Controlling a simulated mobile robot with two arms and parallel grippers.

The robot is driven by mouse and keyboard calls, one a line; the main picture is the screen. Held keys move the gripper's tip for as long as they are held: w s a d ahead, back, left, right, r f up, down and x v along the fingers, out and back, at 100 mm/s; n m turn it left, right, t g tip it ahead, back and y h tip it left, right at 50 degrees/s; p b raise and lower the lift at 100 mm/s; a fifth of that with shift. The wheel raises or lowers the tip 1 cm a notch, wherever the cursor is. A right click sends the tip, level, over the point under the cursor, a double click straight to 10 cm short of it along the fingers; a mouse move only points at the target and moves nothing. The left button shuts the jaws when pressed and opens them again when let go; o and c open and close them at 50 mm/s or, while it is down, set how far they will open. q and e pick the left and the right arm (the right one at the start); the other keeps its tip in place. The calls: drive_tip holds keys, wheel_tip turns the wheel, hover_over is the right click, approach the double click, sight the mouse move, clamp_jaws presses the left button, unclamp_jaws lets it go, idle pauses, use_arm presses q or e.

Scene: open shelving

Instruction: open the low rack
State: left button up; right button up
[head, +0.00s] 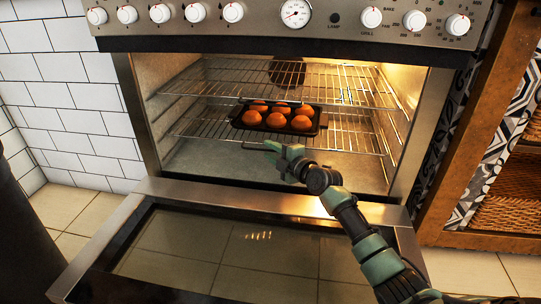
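The oven's low rack (352,140) is a wire shelf in the lit cavity. It bears a dark muffin tray (288,128) with several round orange-brown items (277,120) in it. My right gripper (271,147) is at the low rack's front edge, in front of the tray, with its arm coming in from the lower right. Its fingertips appear at or very near the front wire. The fingers are seen from behind and are small, so whether they are shut on the wire is unclear. My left gripper is not in view.
The oven door (240,243) is folded down, its glass facing up below my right arm. An upper wire rack (345,85) sits above the tray. The control panel (335,18) with knobs is overhead. A wooden shelf unit (470,160) stands at the right.

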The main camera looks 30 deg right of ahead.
drive_tip(key=shift+w, duration=0.1)
clamp_jaws()
